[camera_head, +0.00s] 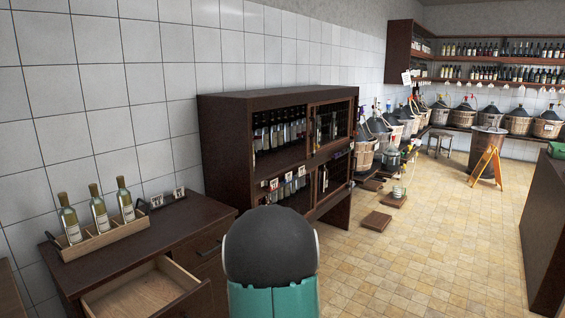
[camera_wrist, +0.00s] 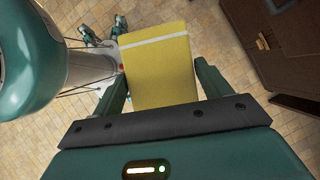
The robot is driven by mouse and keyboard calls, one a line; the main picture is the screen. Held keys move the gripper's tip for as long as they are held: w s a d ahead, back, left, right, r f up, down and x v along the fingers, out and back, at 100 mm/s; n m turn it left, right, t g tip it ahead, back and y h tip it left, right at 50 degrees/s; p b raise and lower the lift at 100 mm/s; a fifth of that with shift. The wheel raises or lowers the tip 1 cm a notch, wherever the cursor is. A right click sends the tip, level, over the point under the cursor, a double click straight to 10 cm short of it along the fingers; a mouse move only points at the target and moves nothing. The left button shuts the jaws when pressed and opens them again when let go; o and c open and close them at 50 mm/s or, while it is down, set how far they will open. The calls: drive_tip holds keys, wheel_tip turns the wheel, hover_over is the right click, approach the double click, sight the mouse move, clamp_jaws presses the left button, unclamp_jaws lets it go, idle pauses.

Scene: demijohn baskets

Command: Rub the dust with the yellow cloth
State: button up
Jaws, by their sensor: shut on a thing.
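The yellow cloth (camera_wrist: 158,50), a flat folded piece with a white stripe near its far end, is in the wrist view. My gripper (camera_wrist: 162,74) is shut on it, one finger at each side, and holds it above the tiled floor. In the head view neither the cloth nor the gripper shows; my own dark and teal arm part fills the bottom middle. I cannot make out any dust in either view.
A dark cabinet (camera_head: 160,233) at the left has an open, empty-looking drawer (camera_head: 148,296). A wooden tray (camera_head: 105,240) with three bottles stands on it. A bottle shelf (camera_head: 280,100) stands behind. Low wooden blocks (camera_head: 376,221) lie on the floor; the middle right floor (camera_head: 430,255) is clear.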

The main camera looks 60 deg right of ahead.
drive_tip(key=w+a+f+n+g+h, duration=0.2)
drive_tip(key=w+a+n+g, duration=0.2)
drive_tip(key=w+a+n, duration=0.7)
drive_tip(key=w+a+f+n+g+h, duration=0.2)
drive_tip(key=w+a+n, duration=1)
drive_tip(key=w+a, duration=0.6)
drive_tip(key=a+g+h, duration=0.1)
drive_tip(key=g, duration=0.1)
drive_tip(key=shift+w+a+f+g, duration=0.15)
drive_tip(key=shift+f+g, duration=0.15)
drive_tip(key=shift+g, duration=0.1)
